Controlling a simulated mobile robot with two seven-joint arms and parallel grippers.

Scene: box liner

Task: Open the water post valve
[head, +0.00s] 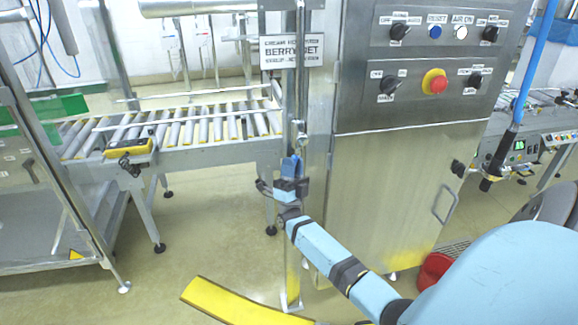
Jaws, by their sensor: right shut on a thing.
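A slim metal post with a thin pipe (299,103) stands beside the steel cabinet, near the middle of the head view. A small blue handle (291,166), which looks like the water post valve's lever, shows low on this pipe. My right gripper (289,181) is at the handle and shut on it. Its dark fingers hide the lower part of the handle and the valve body. The handle's exact angle is too small to tell. My left gripper is out of view.
A steel control cabinet (388,190) with knobs and a red stop button stands just right of the post. A roller conveyor (180,135) is at left. A blue hose (532,70) hangs at right. A yellow strip (235,302) crosses the floor in front.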

